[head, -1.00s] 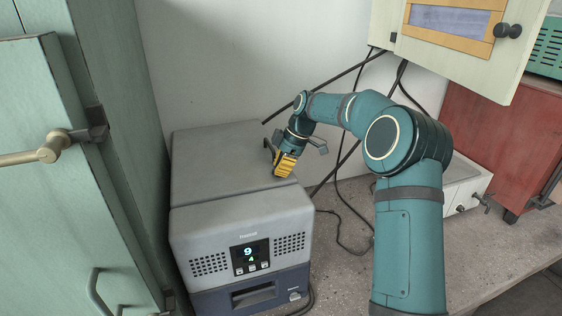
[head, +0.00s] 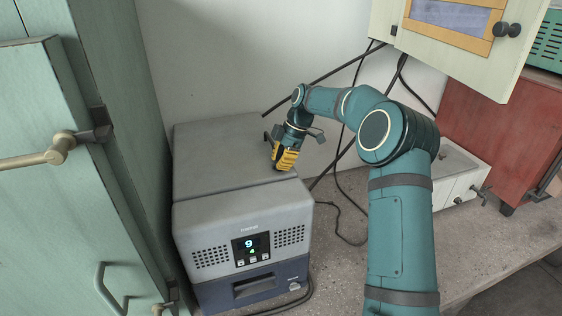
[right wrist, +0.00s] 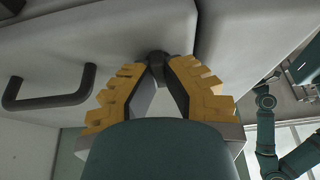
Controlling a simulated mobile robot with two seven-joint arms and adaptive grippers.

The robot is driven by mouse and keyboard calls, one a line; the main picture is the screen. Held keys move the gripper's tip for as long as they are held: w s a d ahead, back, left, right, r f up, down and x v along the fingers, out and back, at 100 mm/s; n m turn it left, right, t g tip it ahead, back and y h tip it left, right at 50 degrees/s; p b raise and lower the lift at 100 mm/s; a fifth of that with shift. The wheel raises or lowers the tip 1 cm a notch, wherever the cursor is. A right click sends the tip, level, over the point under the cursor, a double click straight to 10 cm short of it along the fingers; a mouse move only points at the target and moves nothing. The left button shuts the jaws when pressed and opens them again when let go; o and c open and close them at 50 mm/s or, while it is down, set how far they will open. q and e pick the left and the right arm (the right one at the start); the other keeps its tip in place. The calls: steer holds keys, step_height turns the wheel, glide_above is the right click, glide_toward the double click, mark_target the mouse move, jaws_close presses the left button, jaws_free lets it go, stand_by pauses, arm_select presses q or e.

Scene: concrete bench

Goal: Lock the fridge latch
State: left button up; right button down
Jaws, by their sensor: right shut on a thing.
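The grey fridge (head: 225,205) is a low box with a lid on top and a lit display on its front. My right gripper (head: 281,165) is at the right side of its top, near the lid seam. In the right wrist view, the yellow fingers of my right gripper (right wrist: 156,75) meet at a dark round knob (right wrist: 155,57), which looks like the latch. The gripper is shut on it, and the fingers partly cover it. In the head view my gripper hides the latch. My left gripper is not in view.
A dark bar handle (right wrist: 48,91) sits on the fridge beside the knob. A green cabinet (head: 45,180) stands close on the left. A pale wall cabinet (head: 430,50) hangs at upper right. Black cables (head: 345,200) run behind. Some bench (head: 345,270) is bare right of the fridge.

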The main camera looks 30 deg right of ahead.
steer(key=c, duration=1)
jaws_free()
steer(key=shift+f, duration=0.15)
steer(key=v, duration=1.2)
